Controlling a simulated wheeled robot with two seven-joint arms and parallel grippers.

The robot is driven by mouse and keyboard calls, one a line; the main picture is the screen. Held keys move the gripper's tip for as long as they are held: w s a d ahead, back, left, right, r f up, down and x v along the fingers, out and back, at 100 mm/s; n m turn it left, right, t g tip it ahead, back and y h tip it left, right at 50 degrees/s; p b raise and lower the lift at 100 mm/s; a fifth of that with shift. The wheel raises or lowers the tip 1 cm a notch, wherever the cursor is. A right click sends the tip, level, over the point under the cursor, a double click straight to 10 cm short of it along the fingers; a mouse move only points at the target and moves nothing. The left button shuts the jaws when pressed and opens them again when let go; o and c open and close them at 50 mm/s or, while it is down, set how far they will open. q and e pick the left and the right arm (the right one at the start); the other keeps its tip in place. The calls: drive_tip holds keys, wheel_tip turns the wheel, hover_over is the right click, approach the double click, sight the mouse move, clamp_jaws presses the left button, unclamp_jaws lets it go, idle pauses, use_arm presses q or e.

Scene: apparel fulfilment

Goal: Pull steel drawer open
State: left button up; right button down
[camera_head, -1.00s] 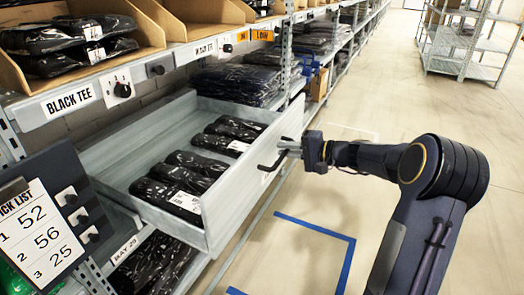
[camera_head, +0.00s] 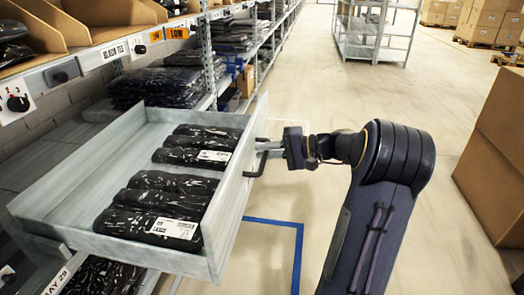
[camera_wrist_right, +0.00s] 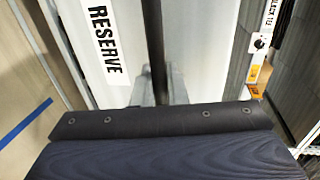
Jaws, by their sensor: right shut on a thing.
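The steel drawer (camera_head: 226,215) stands pulled out from the shelving in the head view, with several black plastic-wrapped garments (camera_head: 170,205) lying inside it. Its dark bar handle (camera_head: 258,161) is on the front face. My right gripper (camera_head: 283,150) is at the handle and shut on it. In the right wrist view the dark handle bar (camera_wrist_right: 153,45) runs down to the gripper, in front of the drawer's pale front (camera_wrist_right: 190,30) with a RESERVE label (camera_wrist_right: 103,40). My left gripper is not in view.
Shelving with cardboard bins and wrapped garments (camera_head: 160,85) runs along the left. A large cardboard box (camera_head: 495,150) stands at the right edge. Blue tape (camera_head: 298,250) marks the floor before the drawer. An empty steel rack (camera_head: 375,40) stands farther back, with clear floor around it.

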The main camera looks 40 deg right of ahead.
drive_tip(key=c, duration=1.5)
unclamp_jaws()
drive_tip(key=shift+c, duration=0.2)
drive_tip(key=p+v, duration=0.2)
drive_tip(key=v, duration=0.5)
drive_tip(key=shift+s+d, duration=0.2)
drive_tip(key=shift+s, duration=0.1)
drive_tip(key=shift+d, duration=0.1)
